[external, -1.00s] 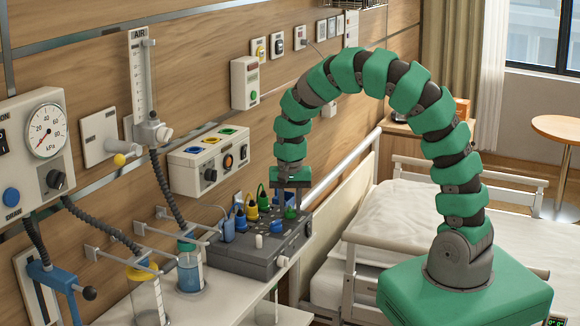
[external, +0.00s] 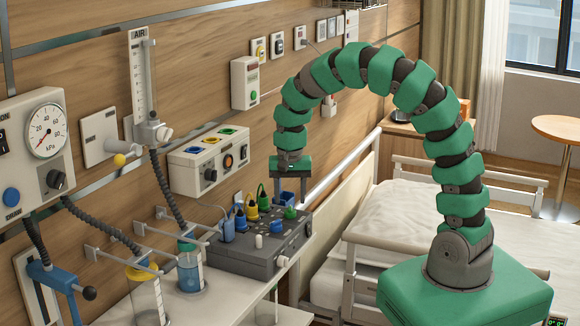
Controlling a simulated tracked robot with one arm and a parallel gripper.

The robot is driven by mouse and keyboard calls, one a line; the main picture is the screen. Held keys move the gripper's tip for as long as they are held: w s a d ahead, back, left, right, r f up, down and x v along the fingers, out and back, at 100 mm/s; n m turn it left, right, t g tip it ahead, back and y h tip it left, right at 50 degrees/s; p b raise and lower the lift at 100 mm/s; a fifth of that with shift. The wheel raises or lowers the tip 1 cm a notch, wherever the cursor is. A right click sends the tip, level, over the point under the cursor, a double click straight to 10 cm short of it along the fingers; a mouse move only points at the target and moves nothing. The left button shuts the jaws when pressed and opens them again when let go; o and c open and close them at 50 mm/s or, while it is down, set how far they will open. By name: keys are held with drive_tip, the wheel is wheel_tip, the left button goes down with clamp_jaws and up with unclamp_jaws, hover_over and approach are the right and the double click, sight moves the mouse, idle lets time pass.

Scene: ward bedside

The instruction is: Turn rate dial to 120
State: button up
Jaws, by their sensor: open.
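A dark grey box (external: 240,262) with several coloured plugs and knobs stands on the white shelf by the wall. A green knob (external: 290,213) sits on its top near the right end, and a white knob (external: 259,241) is nearer its front edge. Which one is the rate dial I cannot tell; no scale or number is readable. My gripper (external: 291,197) points down just above the back right of the box, around the blue and green knobs in the picture. It is open, with nothing seen between its fingers.
Blue, yellow and green plugs with cables (external: 251,208) crowd the box's left and back. A white wall panel (external: 210,165) is behind it. Jars (external: 190,273) stand to the left. The bed rail (external: 345,165) and bed are to the right.

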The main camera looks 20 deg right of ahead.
sight(290, 207)
wheel_tip(290, 207, up, 11)
drive_tip(key=shift+f, duration=0.15)
idle(0.5)
